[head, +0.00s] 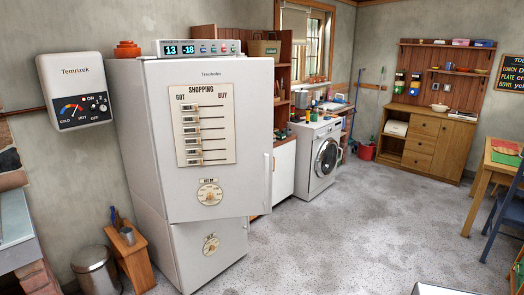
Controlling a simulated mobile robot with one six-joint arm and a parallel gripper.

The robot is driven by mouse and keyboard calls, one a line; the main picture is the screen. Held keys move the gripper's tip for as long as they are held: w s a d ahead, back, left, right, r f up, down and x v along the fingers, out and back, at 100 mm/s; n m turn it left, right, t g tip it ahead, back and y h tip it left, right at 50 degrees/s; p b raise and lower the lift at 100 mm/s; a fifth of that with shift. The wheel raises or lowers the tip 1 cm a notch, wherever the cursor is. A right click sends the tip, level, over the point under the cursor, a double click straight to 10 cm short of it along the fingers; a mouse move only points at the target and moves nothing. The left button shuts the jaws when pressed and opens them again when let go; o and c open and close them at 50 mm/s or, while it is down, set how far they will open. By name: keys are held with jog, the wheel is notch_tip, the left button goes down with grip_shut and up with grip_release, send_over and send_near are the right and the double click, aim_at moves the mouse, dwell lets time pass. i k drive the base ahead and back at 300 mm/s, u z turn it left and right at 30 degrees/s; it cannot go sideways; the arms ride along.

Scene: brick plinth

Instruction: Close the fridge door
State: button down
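The tall pale grey fridge (126,160) stands at the left in the head view, against the wall. Its upper door (252,140) faces me and carries a shopping list board (206,125) and a round dial (209,193). The upper door's right edge, with a vertical handle (268,180), juts out past the lower door (232,262), so the upper door looks ajar. The lower door looks shut. The fridge's inside is hidden behind the upper door. My gripper is not in view.
A table (492,170) and blue chair (508,215) are at the right. The middle floor (360,230) is clear.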

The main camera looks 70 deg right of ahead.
aim_at(234, 97)
jog(key=k, duration=0.65)
jog(key=z, duration=0.6)
jog(key=i, duration=1.25)
jog(key=z, duration=0.15)
